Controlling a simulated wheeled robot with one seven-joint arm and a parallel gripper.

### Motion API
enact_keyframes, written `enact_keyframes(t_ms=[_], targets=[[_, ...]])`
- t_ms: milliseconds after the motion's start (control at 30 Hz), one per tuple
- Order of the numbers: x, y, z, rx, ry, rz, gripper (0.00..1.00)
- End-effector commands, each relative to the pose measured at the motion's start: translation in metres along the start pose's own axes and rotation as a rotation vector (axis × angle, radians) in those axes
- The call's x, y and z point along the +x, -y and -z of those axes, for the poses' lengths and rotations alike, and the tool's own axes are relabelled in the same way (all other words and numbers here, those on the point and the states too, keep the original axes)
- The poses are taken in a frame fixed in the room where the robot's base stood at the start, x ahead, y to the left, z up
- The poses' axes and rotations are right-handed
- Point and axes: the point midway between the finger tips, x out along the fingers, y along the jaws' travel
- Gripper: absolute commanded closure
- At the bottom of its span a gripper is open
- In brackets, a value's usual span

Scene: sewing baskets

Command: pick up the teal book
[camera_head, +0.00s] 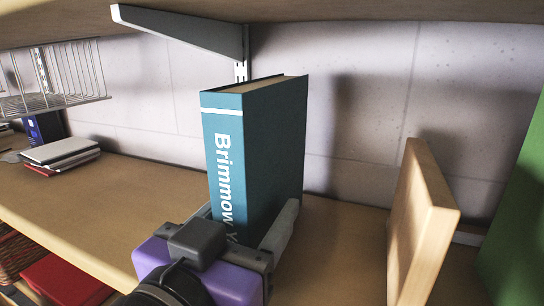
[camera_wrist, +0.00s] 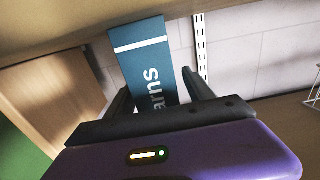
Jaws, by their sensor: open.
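The teal book (camera_head: 272,140) stands upright on the wooden shelf, with white lettering and a white stripe on its spine. In the wrist view the book (camera_wrist: 145,65) shows its spine between the two fingers. My gripper (camera_head: 248,220) is open, with one finger on each side of the lower part of the book. I cannot tell whether either finger touches it. The book's lower end is hidden behind my gripper.
A wooden board (camera_head: 420,225) stands to the right of the book, with a green panel (camera_head: 520,215) beyond it. A small stack of books (camera_head: 60,153) lies at the left. A wire basket (camera_head: 60,75) hangs at upper left. A shelf bracket (camera_head: 185,28) is above the book.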

Motion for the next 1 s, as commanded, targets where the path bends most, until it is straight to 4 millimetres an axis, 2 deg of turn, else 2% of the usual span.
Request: enact_keyframes(t_ms=[100, 200, 433, 467, 700, 767, 1000], targets=[[0.015, 0.000, 0.002, -0.001, 0.001, -0.002, 0.38], [0.022, 0.000, 0.001, -0.001, 0.001, -0.001, 0.38], [0.023, 0.000, 0.000, 0.000, 0.000, 0.000, 0.38], [0.023, 0.000, 0.000, 0.000, 0.000, 0.000, 0.42], [0.022, 0.000, 0.000, 0.001, 0.000, 0.000, 0.89], [0.022, 0.000, 0.000, 0.001, 0.000, 0.000, 1.00], [0.022, 0.000, 0.000, 0.001, 0.000, 0.000, 1.00]])
